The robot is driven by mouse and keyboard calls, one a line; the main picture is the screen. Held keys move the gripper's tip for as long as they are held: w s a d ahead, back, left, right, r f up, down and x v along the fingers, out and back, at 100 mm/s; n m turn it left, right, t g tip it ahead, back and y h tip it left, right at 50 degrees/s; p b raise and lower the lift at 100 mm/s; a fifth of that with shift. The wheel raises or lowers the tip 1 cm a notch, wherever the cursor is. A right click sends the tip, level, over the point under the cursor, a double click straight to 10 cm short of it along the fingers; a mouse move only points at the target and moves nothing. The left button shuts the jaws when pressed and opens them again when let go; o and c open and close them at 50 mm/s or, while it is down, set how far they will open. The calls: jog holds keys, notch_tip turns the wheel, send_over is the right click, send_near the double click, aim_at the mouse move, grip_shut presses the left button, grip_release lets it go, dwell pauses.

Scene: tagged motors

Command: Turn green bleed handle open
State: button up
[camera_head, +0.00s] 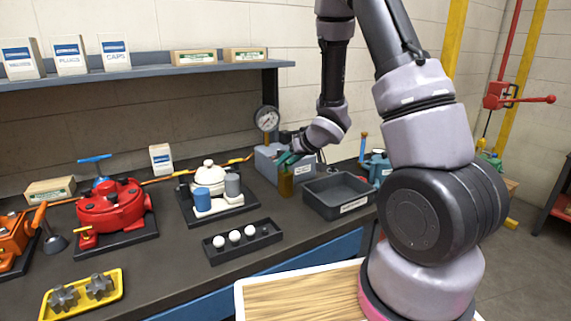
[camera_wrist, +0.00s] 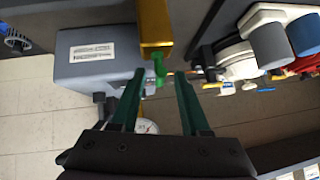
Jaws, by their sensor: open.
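The green bleed handle (camera_wrist: 159,68) sticks out from the end of a gold-yellow block (camera_wrist: 155,22) in the wrist view. The block (camera_head: 286,183) also shows in the head view, in front of a grey box (camera_head: 268,163); there the handle is hard to tell from my dark green fingers. My gripper (camera_wrist: 157,82) is open, with one finger on each side of the handle. A gap shows between the handle and each finger, and the gripper holds nothing. In the head view my gripper (camera_head: 289,158) is just above the gold block.
A dark open tray (camera_head: 340,209) is close to the right of the gold block. A pressure gauge (camera_head: 267,118) stands behind the grey box. A stand with blue and grey cylinders (camera_head: 209,201) and a red motor (camera_head: 113,209) are to the left.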

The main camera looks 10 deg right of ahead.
jog(key=v, duration=0.9)
jog(key=shift+s+r, duration=0.1)
jog(key=shift+r, duration=0.05)
